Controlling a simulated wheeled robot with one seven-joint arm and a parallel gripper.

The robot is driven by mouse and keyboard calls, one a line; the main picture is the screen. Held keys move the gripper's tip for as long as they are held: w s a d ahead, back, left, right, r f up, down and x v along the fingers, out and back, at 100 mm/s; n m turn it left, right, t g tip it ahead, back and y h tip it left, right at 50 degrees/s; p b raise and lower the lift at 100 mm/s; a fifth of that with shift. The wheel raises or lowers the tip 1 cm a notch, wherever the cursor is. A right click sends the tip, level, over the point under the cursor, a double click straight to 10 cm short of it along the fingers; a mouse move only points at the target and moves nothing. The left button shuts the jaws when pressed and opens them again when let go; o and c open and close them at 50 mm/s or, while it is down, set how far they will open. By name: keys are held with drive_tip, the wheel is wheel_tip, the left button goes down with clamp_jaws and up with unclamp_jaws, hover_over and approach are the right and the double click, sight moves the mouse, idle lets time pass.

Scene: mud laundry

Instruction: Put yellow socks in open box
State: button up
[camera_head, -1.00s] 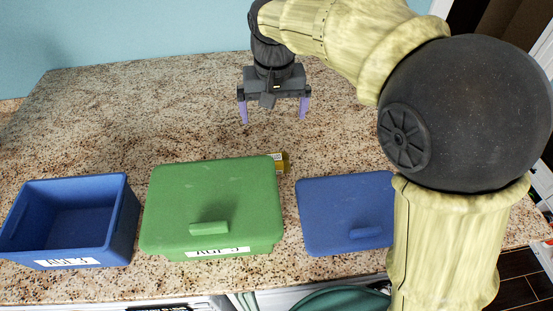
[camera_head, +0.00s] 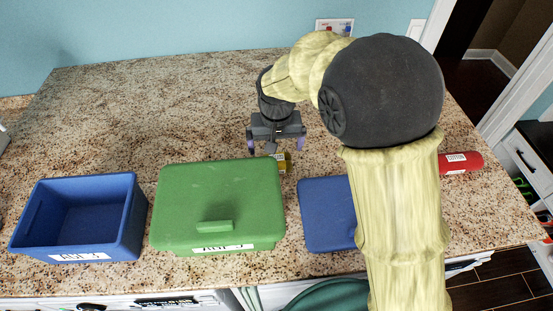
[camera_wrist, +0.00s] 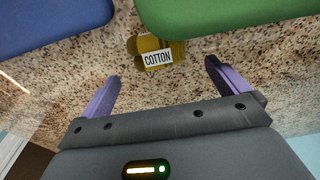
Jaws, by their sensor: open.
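The yellow socks (camera_head: 284,163) lie on the counter just behind the right rear corner of the green box, which partly hides them in the head view. In the wrist view the yellow socks (camera_wrist: 150,45) show a white label reading COTTON. My gripper (camera_head: 276,148) is open and empty, close behind and above the socks. In the wrist view the socks lie ahead of and between my purple fingers (camera_wrist: 160,80), not touching them. The open blue box (camera_head: 128,225) stands at the left, without a lid and empty inside.
The closed green box (camera_head: 240,190) stands between the open box and a blue lid (camera_head: 325,225), which lies at the right with its handle hidden by my arm. A red labelled can or roll (camera_head: 462,162) lies at the far right. The counter (camera_head: 150,120) behind the boxes is clear.

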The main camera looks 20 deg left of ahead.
sight(277, 158)
drive_tip(key=shift+f, duration=0.3)
drive_tip(key=shift+s+d+f+p, duration=0.1)
drive_tip(key=shift+f+p, duration=0.65)
drive_tip(key=shift+f, duration=0.6)
drive_tip(key=shift+d+f+p, duration=0.1)
drive_tip(key=shift+f+p, duration=0.6)
drive_tip(key=shift+f, duration=0.6)
drive_tip(key=c, duration=1.1)
drive_tip(key=shift+r, duration=0.2)
wheel_tip(277, 158, up, 10)
drive_tip(key=b, duration=0.3)
drive_tip(key=shift+f, duration=0.1)
